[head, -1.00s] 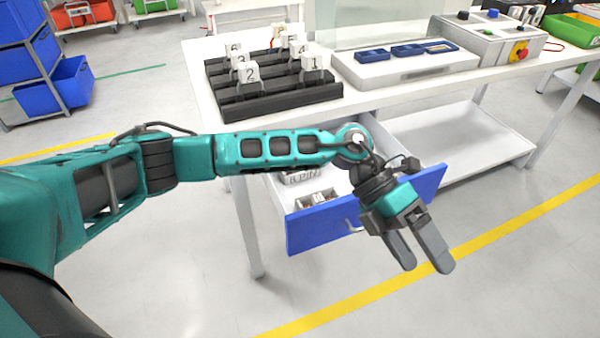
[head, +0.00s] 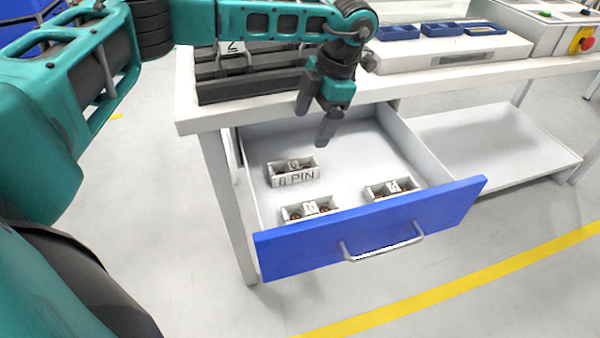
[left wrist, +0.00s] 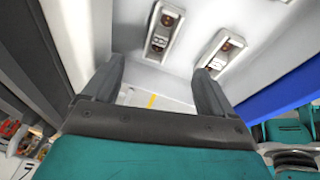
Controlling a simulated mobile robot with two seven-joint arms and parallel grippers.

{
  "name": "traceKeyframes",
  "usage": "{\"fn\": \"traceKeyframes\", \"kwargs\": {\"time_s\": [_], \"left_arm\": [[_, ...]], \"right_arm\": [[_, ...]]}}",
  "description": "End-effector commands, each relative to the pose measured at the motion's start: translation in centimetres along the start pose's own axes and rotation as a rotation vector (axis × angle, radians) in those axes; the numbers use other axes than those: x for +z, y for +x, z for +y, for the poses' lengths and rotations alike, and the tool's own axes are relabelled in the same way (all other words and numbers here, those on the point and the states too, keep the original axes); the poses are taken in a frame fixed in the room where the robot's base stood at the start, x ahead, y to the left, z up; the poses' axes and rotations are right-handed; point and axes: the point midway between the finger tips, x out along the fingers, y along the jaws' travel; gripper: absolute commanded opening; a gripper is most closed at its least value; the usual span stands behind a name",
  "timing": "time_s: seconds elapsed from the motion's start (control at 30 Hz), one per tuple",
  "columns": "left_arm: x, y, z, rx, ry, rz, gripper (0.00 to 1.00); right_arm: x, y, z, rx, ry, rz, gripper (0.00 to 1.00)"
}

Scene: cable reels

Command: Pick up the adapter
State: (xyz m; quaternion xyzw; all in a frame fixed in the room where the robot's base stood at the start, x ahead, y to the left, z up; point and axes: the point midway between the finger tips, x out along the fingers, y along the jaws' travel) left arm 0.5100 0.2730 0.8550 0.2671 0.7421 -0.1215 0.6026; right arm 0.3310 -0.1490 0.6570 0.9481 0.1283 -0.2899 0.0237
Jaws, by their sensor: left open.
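Three small white boxes stand in the open drawer (head: 360,160). The rear-left box (head: 292,172) reads "6 PIN" on its front. One front box (head: 309,209) is at the left and another (head: 393,188) at the right, both with dark brownish parts inside; I cannot tell which thing is the adapter. My left gripper (head: 315,120) is open and empty, above the rear of the drawer, fingers pointing down. In the left wrist view its fingers (left wrist: 158,68) are spread, with one box (left wrist: 163,27) and another (left wrist: 218,50) beyond them. My right gripper is out of view.
The drawer's blue front (head: 370,230) with its handle (head: 384,245) juts out below the white tabletop (head: 190,112). A black rack (head: 250,85) stands on the tabletop, partly behind my arm. A white lower shelf (head: 490,140) is at the right.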

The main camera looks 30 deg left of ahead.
Motion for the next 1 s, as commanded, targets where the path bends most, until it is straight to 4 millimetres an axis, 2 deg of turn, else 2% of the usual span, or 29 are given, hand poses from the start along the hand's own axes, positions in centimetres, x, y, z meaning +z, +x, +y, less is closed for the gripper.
{"fn": "traceKeyframes", "kwargs": {"time_s": [0.1,0.3,0.53,0.8,1.0], "left_arm": [[-0.1,2.4,-0.1,-0.002,0.000,0.004,0.86],[0.0,5.8,-0.1,-0.002,0.001,0.002,0.86],[0.0,7.5,-0.1,-0.002,0.001,0.002,0.86],[-0.1,11.5,-0.1,-0.002,0.000,0.003,0.86],[-0.1,12.1,-0.1,-0.002,0.000,0.000,0.86]], "right_arm": [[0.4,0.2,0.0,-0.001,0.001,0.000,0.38],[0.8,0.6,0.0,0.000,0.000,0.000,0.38],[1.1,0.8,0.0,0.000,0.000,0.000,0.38],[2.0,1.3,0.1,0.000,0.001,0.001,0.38],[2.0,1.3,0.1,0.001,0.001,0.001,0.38]]}}
